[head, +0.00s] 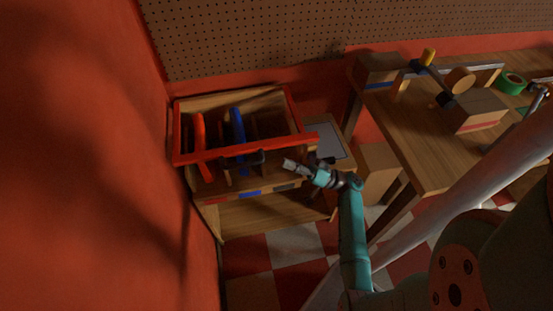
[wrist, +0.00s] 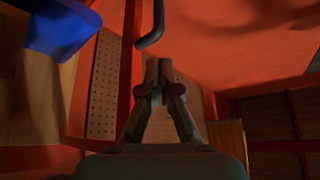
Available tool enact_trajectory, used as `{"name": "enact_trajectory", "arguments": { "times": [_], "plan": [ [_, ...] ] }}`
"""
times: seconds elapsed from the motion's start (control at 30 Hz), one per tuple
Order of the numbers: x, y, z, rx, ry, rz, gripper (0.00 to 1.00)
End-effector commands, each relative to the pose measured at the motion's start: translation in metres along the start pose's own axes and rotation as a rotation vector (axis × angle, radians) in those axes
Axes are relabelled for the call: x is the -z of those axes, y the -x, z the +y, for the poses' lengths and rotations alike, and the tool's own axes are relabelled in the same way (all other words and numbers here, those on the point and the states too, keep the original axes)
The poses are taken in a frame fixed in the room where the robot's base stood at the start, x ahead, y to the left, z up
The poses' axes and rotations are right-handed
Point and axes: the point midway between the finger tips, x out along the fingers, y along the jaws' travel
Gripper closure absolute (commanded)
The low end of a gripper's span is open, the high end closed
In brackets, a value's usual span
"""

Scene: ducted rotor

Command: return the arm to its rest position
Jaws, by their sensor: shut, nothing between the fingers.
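My gripper (head: 290,164) is at the end of my teal arm (head: 352,225), in front of the right part of the red-framed rack in the head view. In the wrist view my gripper (wrist: 158,68) is shut with its fingertips together and nothing between them. A dark bent hook or handle (wrist: 151,38) shows just beyond the fingertips; I cannot tell whether they touch.
The red-framed rack (head: 240,151) holds a red piece (head: 199,135) and a blue piece (head: 238,128). The blue piece (wrist: 62,30) also shows in the wrist view. A wooden workbench (head: 425,150) with boxes and a green tape roll (head: 512,83) stands at right. A red wall (head: 80,150) closes the left.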

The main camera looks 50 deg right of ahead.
Motion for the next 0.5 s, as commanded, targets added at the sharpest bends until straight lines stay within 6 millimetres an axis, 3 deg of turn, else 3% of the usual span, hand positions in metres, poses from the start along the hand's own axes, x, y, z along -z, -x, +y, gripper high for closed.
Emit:
{"name": "enact_trajectory", "arguments": {
  "times": [0.23, 0.5],
  "plan": [
    [0.004, 0.04, -0.001, 0.004, 0.007, 0.006, 1.0],
    [0.005, 0.055, -0.002, 0.009, 0.01, 0.006, 1.0]
  ]
}}
